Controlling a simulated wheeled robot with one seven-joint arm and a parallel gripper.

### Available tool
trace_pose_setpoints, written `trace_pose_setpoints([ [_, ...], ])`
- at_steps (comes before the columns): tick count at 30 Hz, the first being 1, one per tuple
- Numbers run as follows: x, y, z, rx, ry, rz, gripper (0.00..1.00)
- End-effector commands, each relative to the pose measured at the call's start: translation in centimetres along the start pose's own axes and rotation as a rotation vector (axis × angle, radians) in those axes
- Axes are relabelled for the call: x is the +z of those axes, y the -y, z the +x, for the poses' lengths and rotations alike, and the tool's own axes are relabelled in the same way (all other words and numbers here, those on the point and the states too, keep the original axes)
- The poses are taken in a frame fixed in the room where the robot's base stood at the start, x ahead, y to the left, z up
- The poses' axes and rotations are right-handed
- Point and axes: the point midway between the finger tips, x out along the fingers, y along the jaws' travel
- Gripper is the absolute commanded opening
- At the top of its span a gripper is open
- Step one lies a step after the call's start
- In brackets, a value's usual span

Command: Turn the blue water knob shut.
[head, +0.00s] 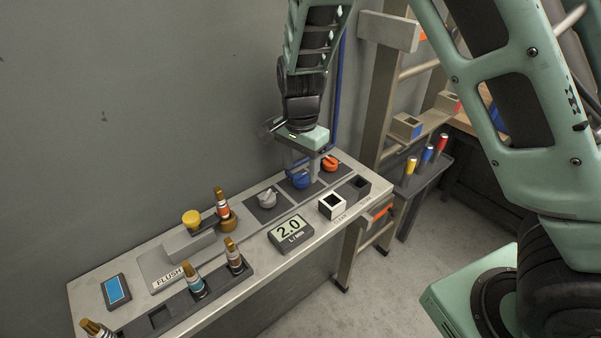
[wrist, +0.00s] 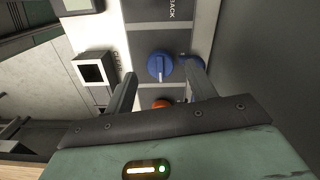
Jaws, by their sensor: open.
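The blue water knob (head: 301,181) sits on a dark plate on the bench panel, between a grey knob and an orange knob. In the wrist view the blue knob (wrist: 157,66) is round with a raised grip bar and a white mark on the side toward the orange knob. My gripper (head: 303,168) is over the blue knob, pointing down, with its fingers apart. In the wrist view the fingertips of my gripper (wrist: 160,68) lie on either side of the knob. I cannot tell whether they touch it. The fingers partly hide the knob in the head view.
The orange knob (head: 330,163) and the grey knob (head: 267,198) are close by on the panel. A grey wall rises behind.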

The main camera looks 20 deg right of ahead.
Motion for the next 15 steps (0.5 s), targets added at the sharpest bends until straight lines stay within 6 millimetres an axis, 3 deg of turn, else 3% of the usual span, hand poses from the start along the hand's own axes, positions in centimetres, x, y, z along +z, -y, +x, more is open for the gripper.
trace_pose_setpoints([
  [6,0.0,0.0,2.3,0.002,0.000,0.000,0.56],
  [15,0.0,0.0,2.7,0.000,0.001,0.000,0.56],
])
